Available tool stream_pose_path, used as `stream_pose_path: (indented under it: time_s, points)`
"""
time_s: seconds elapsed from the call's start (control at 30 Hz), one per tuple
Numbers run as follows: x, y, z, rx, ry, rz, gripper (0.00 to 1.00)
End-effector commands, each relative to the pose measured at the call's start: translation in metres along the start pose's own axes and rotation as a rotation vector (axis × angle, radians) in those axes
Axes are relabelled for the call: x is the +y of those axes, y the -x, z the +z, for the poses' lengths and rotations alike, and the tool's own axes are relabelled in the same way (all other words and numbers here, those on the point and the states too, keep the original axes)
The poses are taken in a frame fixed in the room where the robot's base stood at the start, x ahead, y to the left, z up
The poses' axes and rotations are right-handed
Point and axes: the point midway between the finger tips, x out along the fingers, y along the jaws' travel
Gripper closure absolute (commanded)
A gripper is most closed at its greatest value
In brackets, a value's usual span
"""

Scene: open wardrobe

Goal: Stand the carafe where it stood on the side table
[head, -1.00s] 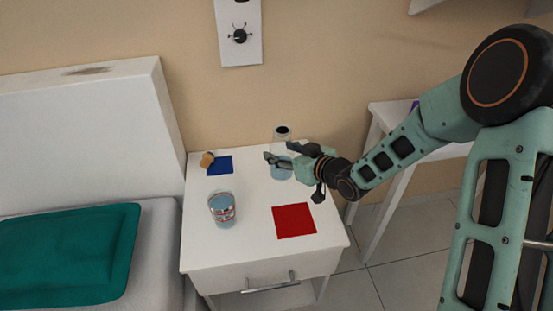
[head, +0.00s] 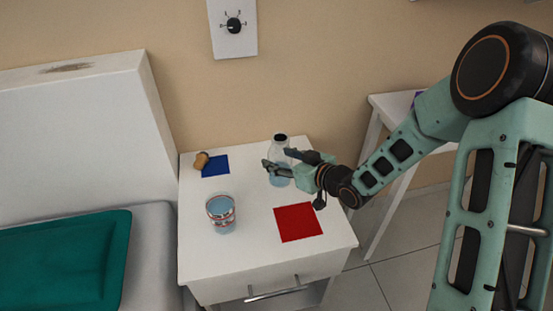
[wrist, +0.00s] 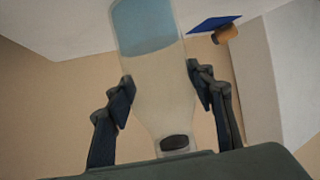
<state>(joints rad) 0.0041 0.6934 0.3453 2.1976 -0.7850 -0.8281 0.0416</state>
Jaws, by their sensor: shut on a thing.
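The carafe (head: 279,178) is a clear bottle with pale blue water and a dark top. It is over the back right part of the white side table (head: 245,255), roughly upright. I cannot tell whether its base touches the table. My gripper (head: 277,160) reaches in from the right and is shut around the carafe. In the wrist view my gripper's fingers (wrist: 160,92) are on either side of the carafe (wrist: 160,75), which appears upside down, with its water at the top and dark mouth below.
A red square (head: 298,222) lies at the table's front right. A blue square (head: 215,166) lies at the back left with a tan cork-like piece (head: 201,160) beside it. A glass of water (head: 221,214) stands at the left. A bed with a teal cover (head: 65,265) adjoins.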

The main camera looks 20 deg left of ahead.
Motion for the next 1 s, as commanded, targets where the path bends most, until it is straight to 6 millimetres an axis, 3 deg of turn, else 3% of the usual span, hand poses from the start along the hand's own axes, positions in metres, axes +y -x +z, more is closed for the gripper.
stream_pose_path:
  time_s: [0.37, 0.4, 0.57, 0.93, 1.0]
  points:
    - [0.000, -0.001, 0.003, 0.003, 0.001, 0.000, 0.94]
    - [0.000, -0.001, 0.004, 0.000, 0.000, 0.000, 0.50]
    - [0.000, -0.001, 0.003, 0.000, 0.000, 0.000, 0.33]
    - [0.000, 0.001, -0.002, 0.000, 0.001, 0.000, 0.33]
    - [0.001, 0.012, -0.001, -0.002, 0.000, 0.003, 0.33]
